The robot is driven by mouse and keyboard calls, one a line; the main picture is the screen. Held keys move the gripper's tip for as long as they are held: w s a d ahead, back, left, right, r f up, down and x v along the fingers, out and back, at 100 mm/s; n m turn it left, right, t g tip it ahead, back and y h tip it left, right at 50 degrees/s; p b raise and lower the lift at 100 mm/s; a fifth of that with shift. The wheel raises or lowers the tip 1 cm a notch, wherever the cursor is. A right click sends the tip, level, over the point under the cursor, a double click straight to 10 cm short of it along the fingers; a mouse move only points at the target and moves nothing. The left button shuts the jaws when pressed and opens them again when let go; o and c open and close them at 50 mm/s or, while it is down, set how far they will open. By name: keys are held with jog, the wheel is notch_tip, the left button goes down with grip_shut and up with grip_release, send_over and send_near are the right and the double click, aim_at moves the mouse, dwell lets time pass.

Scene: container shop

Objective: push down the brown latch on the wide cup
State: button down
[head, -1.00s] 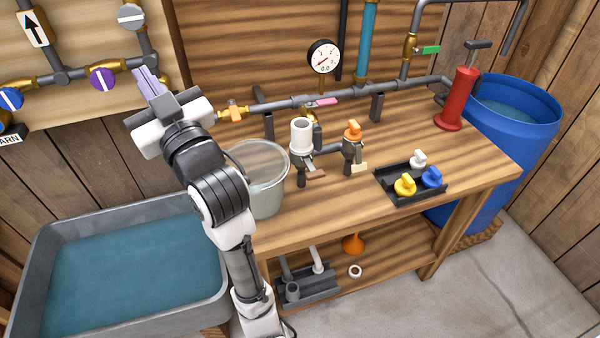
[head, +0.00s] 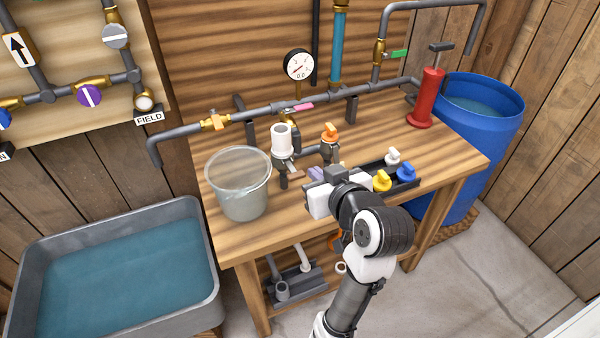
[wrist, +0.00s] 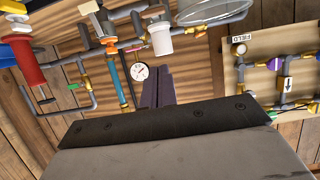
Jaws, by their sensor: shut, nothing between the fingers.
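The wide white cup (head: 281,138) stands upright on its pipe fitting above the bench, and it also shows in the wrist view (wrist: 160,40). Its brown latch (head: 297,174) sticks out low on the near right side in the head view. My gripper (head: 315,173) is shut and empty, with its purple fingers just right of the latch in that view. I cannot tell whether they touch. The shut fingers also show in the wrist view (wrist: 157,85). I cannot pick out the brown latch surely there.
A clear bucket (head: 240,190) stands left of the cup. An orange-topped fitting (head: 330,133) stands close on its right. A black tray (head: 405,184) with white, yellow and blue knobs lies behind my wrist. A pipe with a pressure gauge (head: 299,65) runs along the back.

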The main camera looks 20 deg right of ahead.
jog(key=shift+w, duration=0.15)
jog(key=p, duration=0.3)
send_over(292, 170)
jog(key=s, duration=0.4)
notch_tip(292, 170, down, 3)
jog(key=shift+s+d+f+p, duration=0.1)
jog(key=shift+d+f+p, duration=0.1)
jog(key=shift+f, duration=0.95)
jog(key=shift+s+d+f+p, duration=0.1)
jog(key=shift+f+p, duration=0.05)
jog(key=shift+f, duration=1)
jog(key=t+b, duration=0.1)
jog(key=b, duration=0.2)
jog(key=shift+f, duration=0.35)
